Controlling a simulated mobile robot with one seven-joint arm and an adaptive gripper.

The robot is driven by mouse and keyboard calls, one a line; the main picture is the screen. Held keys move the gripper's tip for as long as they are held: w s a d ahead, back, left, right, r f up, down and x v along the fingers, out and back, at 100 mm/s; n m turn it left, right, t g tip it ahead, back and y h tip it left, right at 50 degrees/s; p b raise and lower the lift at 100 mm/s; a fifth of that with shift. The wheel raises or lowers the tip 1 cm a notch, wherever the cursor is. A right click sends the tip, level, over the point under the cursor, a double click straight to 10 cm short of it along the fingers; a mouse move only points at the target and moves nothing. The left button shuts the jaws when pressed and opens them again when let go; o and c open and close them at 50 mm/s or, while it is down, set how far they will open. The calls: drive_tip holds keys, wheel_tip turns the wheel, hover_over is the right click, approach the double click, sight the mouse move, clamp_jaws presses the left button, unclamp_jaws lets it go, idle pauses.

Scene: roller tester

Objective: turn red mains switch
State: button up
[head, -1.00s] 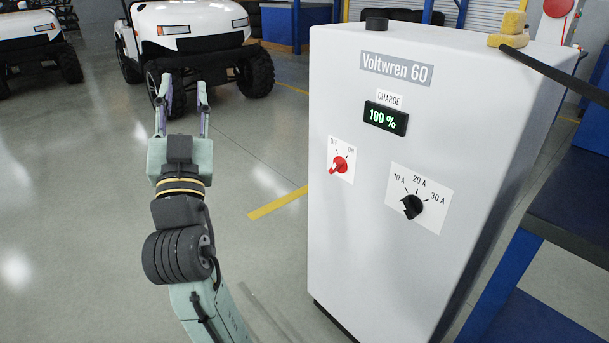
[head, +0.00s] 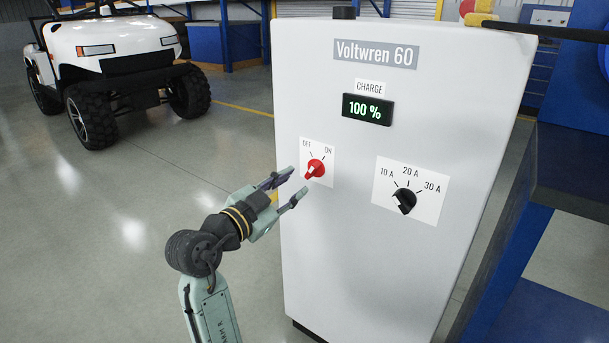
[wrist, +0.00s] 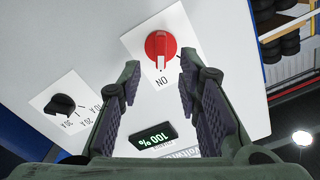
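The red mains switch (head: 315,169) is a small red rotary knob on a white plate marked OFF and ON, on the front of the white Voltwren 60 cabinet (head: 300,245). Its bar appears to line up with the ON mark. My gripper (head: 297,182) is open and empty, just left of and slightly below the switch in the head view. In the wrist view the red switch (wrist: 160,45) lies just beyond the gap between my fingertips (wrist: 159,60). The ON label shows; OFF is hidden there, probably by a finger. I see no contact with the knob.
A black current dial (head: 404,200) sits right of the switch. The green charge display (head: 367,109) above reads 100 %. A dark bench with blue legs (head: 570,180) stands close on the right. A white cart (head: 110,50) is behind left; the floor on the left is clear.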

sight(309, 173)
drive_tip(key=x, duration=0.6)
drive_tip(key=shift+w, duration=0.1)
drive_tip(key=shift+c, duration=0.2)
clamp_jaws()
